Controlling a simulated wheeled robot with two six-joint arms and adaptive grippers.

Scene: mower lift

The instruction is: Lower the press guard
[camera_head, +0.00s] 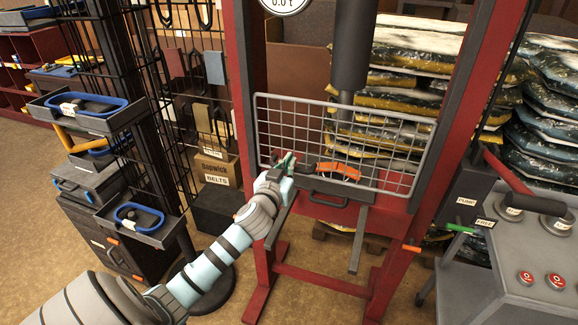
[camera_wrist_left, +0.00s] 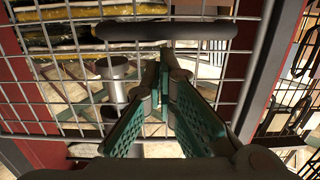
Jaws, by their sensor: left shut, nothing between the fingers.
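The press guard (camera_head: 385,150) is a grey wire mesh panel across the front of the red press, and its mesh also fills much of the left wrist view (camera_wrist_left: 60,62). My left gripper (camera_head: 287,161) is shut and empty, in front of the guard's lower left part. In the left wrist view, the green fingers (camera_wrist_left: 162,68) point toward the mesh, with their tips just below a dark horizontal handle bar (camera_wrist_left: 150,31). I cannot tell whether they touch it. A dark U-shaped handle (camera_head: 326,201) shows by the guard's lower edge. My right gripper is out of view.
The red press frame (camera_head: 481,75) has a dark ram (camera_head: 350,50) behind the guard. An orange curved piece (camera_head: 340,169) shows behind the mesh. A grey control console (camera_head: 520,265) stands at right. A black rack with trays (camera_head: 140,222) stands at left, near my arm.

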